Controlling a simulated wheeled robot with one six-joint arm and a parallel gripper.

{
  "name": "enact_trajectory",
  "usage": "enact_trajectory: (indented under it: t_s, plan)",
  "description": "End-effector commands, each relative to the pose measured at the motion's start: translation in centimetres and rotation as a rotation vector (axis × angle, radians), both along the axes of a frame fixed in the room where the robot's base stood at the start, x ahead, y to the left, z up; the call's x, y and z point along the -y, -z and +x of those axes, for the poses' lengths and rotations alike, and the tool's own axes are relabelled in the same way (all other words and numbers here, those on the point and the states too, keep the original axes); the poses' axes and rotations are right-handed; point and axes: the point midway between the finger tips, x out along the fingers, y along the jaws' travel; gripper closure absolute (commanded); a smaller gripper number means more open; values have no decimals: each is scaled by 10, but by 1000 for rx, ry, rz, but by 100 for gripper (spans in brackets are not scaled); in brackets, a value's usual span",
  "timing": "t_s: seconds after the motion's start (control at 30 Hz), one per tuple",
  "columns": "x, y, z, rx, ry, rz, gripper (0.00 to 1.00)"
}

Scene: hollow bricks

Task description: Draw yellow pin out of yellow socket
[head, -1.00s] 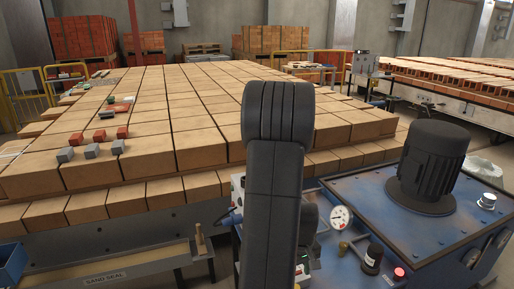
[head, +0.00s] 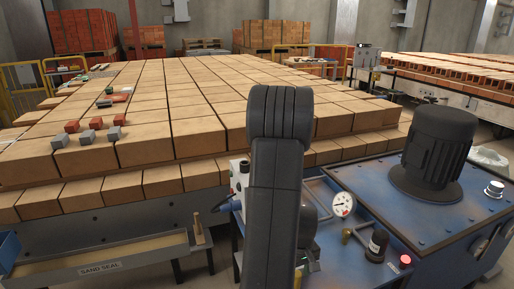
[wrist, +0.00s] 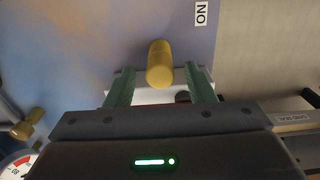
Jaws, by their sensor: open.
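In the wrist view a yellow pin (wrist: 160,62) stands out toward the camera from a blue panel (wrist: 95,50). Its round end lies between the tips of my gripper (wrist: 159,78), with a gap visible on both sides. The two green fingers are apart and nothing is held. I cannot make out the yellow socket; the pin's far end is hidden from this angle. In the head view my dark arm (head: 278,180) stands in front, and neither my gripper nor the pin can be made out.
A brass-coloured fitting (wrist: 28,125) and a gauge (wrist: 18,165) sit left of my gripper in the wrist view. In the head view a blue machine (head: 400,215) with a dark motor (head: 436,155) stands right of my arm. Stacked bricks (head: 130,150) fill the left.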

Motion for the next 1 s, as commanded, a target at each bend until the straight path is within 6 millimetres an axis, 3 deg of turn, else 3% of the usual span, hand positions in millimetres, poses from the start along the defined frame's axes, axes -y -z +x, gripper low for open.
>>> enact_trajectory:
  t_s: [0.13, 0.8, 1.0]
  plan:
    - [0, 12, 0, 0, 0, 0, 51]
    - [0, 12, 0, 0, 0, 0, 51]
    - [0, 12, 0, 0, 0, 0, 90]
